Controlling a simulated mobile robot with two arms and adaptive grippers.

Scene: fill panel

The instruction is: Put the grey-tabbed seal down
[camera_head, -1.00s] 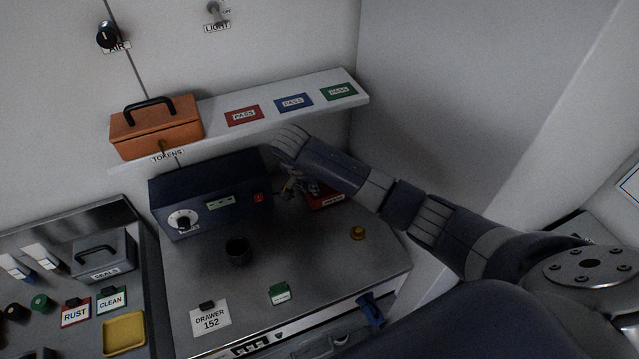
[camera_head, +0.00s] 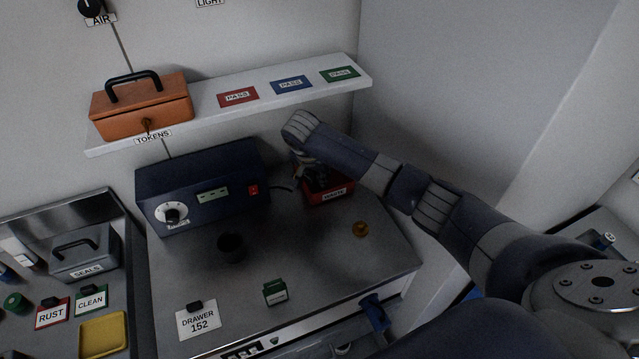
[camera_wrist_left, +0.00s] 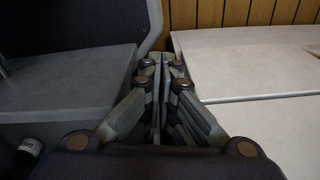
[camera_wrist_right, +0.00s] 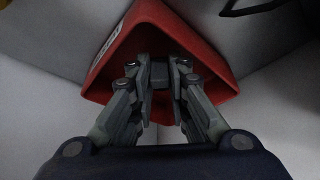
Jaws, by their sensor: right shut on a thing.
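My right gripper (camera_wrist_right: 160,75) is shut on a small dark grey piece (camera_wrist_right: 159,73), the tab of the seal as far as I can tell. The rest of the seal is hidden by the fingers. The fingertips are over or inside a red open bin (camera_wrist_right: 188,30) in the right wrist view. In the head view this red bin (camera_head: 338,194) stands at the back right of the metal worktop, with the right gripper (camera_head: 312,172) coming down into it. My left gripper (camera_wrist_left: 162,62) is shut and empty, away from the worktop.
A dark blue device (camera_head: 200,185) stands left of the bin. A shelf (camera_head: 230,105) with an orange box (camera_head: 140,108) runs above.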

